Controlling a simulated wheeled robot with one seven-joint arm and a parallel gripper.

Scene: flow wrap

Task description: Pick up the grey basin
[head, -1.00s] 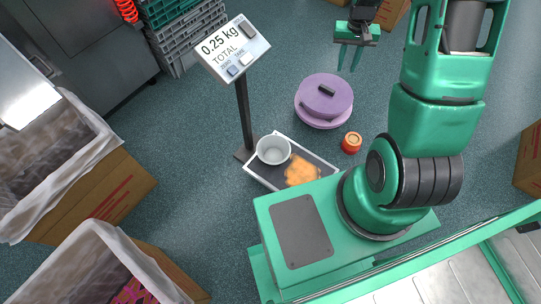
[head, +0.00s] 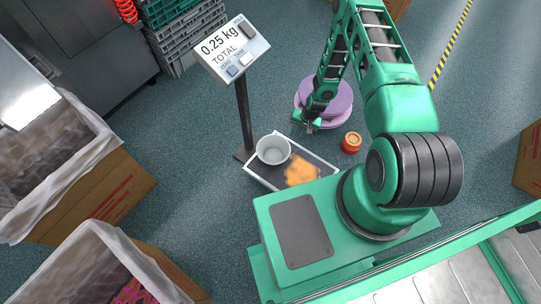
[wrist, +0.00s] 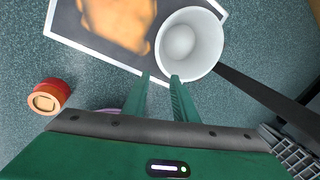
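The grey basin (head: 273,150) is a small, round, light grey bowl. It stands upright on the left part of the scale's dark platform (head: 262,174). In the wrist view the basin (wrist: 205,48) shows from above with a paler round bottom, just beyond my fingertips and slightly right. My gripper (head: 310,128) hangs to the right of the basin, near the platform's far edge. In the wrist view my gripper (wrist: 160,78) has its two fingers apart with nothing between them.
The scale's post (head: 244,115) and display (head: 232,48), reading 0.25 kg, stand left of the basin. A purple lidded tub (head: 340,98) and a red-orange jar (head: 352,142) stand to the right. Lined cardboard boxes (head: 100,190) are at the left. Floor is clear between boxes and scale.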

